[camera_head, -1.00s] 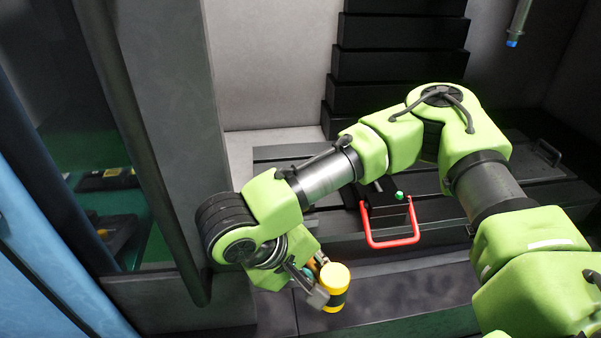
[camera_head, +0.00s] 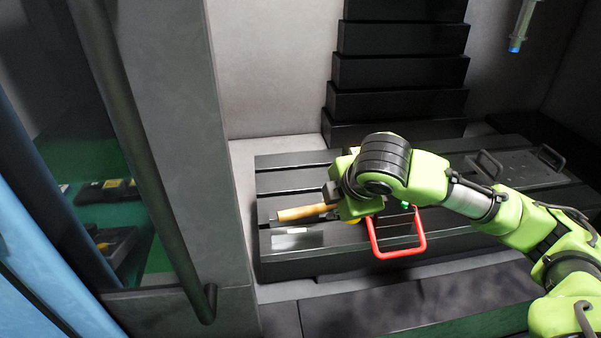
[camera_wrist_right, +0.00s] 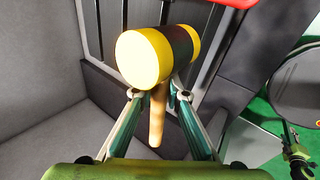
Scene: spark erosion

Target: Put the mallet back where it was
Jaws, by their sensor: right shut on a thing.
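The mallet is in my right gripper. In the head view its wooden handle (camera_head: 303,212) sticks out to the left of my right gripper (camera_head: 332,205), above the left part of the black slotted table (camera_head: 285,262). In the right wrist view the mallet head (camera_wrist_right: 160,55), yellow with a dark middle band, lies across just beyond the fingertips. The handle (camera_wrist_right: 157,118) runs back between the two fingers of the right gripper (camera_wrist_right: 158,92). In the head view the mallet head is mostly hidden by my arm. My left gripper is not in view.
A plate with black handles (camera_head: 520,168) lies at the right. A grey door post (camera_head: 185,150) stands left.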

